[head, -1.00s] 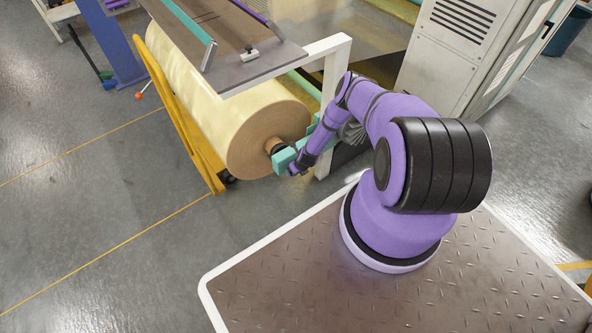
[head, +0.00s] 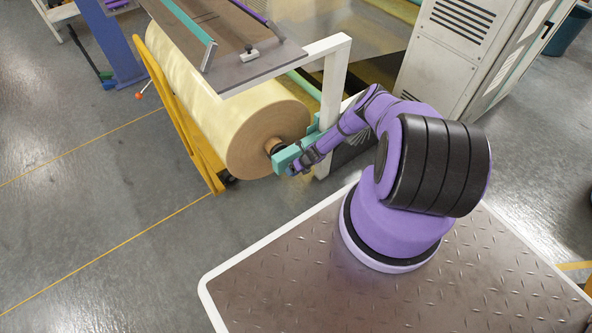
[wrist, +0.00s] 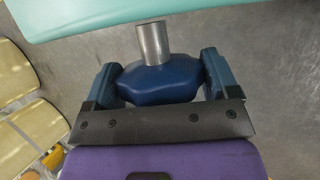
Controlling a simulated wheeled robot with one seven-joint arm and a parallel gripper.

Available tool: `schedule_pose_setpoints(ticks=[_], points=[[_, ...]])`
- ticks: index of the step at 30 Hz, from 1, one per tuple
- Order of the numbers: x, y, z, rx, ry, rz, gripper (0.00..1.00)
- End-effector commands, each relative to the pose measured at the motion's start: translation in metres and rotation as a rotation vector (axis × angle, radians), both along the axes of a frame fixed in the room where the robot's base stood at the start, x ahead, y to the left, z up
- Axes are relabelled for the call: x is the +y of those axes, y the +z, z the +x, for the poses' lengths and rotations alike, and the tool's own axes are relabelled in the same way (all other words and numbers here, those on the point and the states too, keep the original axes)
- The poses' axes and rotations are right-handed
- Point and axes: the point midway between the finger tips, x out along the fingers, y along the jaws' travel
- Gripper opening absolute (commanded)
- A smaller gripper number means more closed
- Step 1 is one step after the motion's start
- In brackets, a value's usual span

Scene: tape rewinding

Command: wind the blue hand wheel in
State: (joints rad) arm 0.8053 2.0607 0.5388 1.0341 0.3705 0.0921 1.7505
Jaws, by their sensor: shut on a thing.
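The blue hand wheel (wrist: 162,84) sits between my gripper's two fingers in the wrist view, and a grey metal shaft (wrist: 153,43) runs from it toward a teal bar. My gripper (wrist: 163,80) is shut on the wheel, a finger at its left and right sides. In the head view my gripper (head: 294,168) is at the teal bracket (head: 286,158) beside the end of the large cream roll (head: 262,140). The wheel is mostly hidden there by my gripper and the bracket.
A yellow frame (head: 180,112) runs along the roll's left side. A white post (head: 334,90) stands close beside my forearm, under a grey panel (head: 240,52). A grey cabinet (head: 465,55) is at the upper right. The floor at the lower left is clear.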

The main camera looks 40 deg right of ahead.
Motion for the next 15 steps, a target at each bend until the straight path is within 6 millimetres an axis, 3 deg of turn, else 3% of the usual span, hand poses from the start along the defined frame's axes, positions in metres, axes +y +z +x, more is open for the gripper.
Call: schedule_pose_setpoints(ticks=[15], points=[[-0.0011, -0.0001, 0.0011, 0.006, 0.004, 0.19, 0.57]])
